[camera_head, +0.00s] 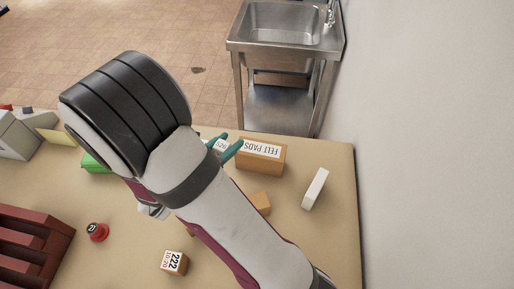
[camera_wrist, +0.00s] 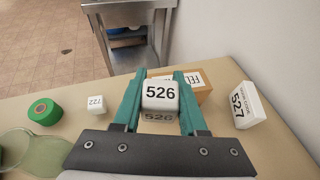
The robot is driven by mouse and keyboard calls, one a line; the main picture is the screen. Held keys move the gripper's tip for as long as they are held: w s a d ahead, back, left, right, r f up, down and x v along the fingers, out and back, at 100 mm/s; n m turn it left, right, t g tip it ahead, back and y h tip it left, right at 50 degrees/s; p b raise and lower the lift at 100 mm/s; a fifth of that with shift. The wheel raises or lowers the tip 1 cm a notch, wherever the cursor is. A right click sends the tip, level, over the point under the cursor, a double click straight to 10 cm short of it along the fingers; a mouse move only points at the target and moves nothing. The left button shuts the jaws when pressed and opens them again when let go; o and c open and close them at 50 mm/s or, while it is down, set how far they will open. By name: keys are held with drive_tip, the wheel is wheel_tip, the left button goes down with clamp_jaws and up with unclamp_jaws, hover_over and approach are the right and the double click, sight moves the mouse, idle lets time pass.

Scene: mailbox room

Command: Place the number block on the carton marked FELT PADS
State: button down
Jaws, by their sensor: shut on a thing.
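My gripper (camera_head: 227,146) has its two teal fingers closed on a white number block marked 526 (camera_wrist: 160,92). The fingers also show in the wrist view (camera_wrist: 160,76), one on each side of the block. In the head view only a white bit of the block (camera_head: 220,145) shows between the fingers. The brown carton marked FELT PADS (camera_head: 263,158) stands near the table's far edge, just right of the fingers. In the wrist view the carton (camera_wrist: 204,94) is behind and right of the block, partly hidden. I cannot tell whether block and carton touch.
A white box marked 527 (camera_wrist: 240,105) stands right of the carton. A green roll (camera_wrist: 44,111) and a small white block (camera_wrist: 96,102) are on the left. A 222 block (camera_head: 174,262), a red round item (camera_head: 97,232) and a dark red rack (camera_head: 30,245) are nearer.

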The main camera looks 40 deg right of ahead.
drive_tip(key=s+d+r+m+g+h, duration=0.1)
drive_tip(key=s+d+r+m+g, duration=0.15)
drive_tip(key=s+d, duration=0.4)
drive_tip(key=s+d+r+m+g, duration=0.1)
drive_tip(key=s+d+m+g, duration=0.25)
drive_tip(key=d, duration=0.65)
drive_tip(key=n, duration=0.1)
hover_over(268, 144)
drive_tip(key=f, duration=0.6)
drive_tip(key=shift+s, duration=0.25)
drive_tip(key=f, duration=0.4)
drive_tip(key=shift+w+a+f, duration=0.1)
drive_tip(key=shift+w, duration=0.1)
drive_tip(key=shift+f, duration=0.1)
drive_tip(key=shift+c, duration=2.3)
unclamp_jaws()
